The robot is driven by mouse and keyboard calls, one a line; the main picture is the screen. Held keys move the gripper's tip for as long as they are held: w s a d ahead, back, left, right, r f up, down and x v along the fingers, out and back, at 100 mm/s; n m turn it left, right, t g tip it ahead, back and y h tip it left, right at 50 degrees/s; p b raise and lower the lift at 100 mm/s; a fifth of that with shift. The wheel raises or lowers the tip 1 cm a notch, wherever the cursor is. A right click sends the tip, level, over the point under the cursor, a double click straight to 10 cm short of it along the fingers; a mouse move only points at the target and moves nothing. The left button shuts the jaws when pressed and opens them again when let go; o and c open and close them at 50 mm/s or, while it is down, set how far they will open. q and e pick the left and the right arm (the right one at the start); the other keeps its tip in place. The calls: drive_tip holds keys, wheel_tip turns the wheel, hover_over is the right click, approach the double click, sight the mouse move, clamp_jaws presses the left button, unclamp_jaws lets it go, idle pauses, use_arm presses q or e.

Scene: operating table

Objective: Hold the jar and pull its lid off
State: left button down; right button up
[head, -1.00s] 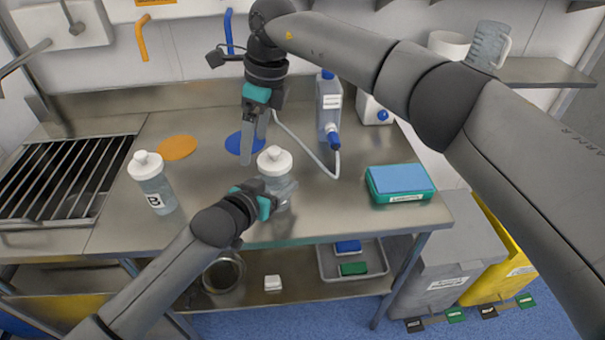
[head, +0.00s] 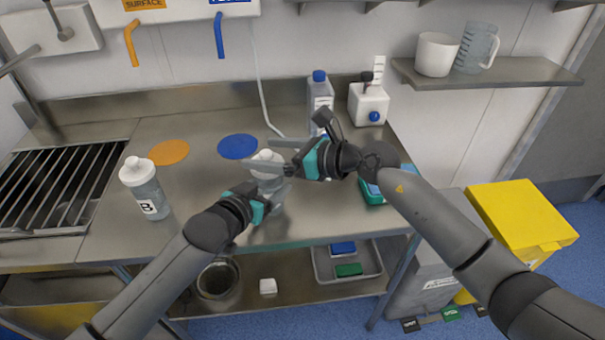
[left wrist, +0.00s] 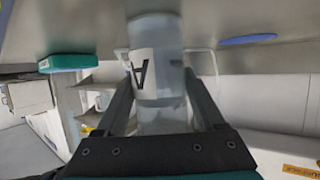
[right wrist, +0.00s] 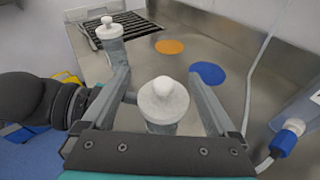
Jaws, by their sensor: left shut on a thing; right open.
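The jar, a clear body with a label A, stands upright on the steel worktop; its body (left wrist: 157,75) shows between my left fingers in the left wrist view. My left gripper (head: 273,192) is shut on the jar's body from the front left. The white knobbed lid (right wrist: 163,101) is on the jar and also shows in the head view (head: 267,156). My right gripper (head: 262,156) is open, reaching in from the right at about lid height. Its two fingers (right wrist: 163,92) stand apart on either side of the lid, which is partly hidden behind one finger in the head view.
A second lidded jar (head: 147,190), labelled B, stands to the left. Orange (head: 169,152) and blue (head: 238,146) discs lie behind. A blue-capped bottle (head: 320,95) with a tube and a teal-and-blue box (head: 372,190) are at the right, near my right arm.

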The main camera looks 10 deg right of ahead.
sight(256, 157)
drive_tip(key=s+d+f+m+t, duration=0.1)
drive_tip(key=s+d+f+t, duration=0.15)
drive_tip(key=s+d, duration=0.3)
drive_tip(key=shift+t+h, duration=0.25)
drive_tip(key=shift+h, duration=0.15)
drive_tip(key=x, duration=0.7)
drive_tip(key=r+x, duration=0.1)
drive_tip(key=x, duration=0.3)
drive_tip(key=shift+w+a, duration=0.2)
drive_tip(key=shift+w, duration=0.2)
drive_tip(key=c, duration=1.2)
drive_tip(key=shift+r, duration=1.05)
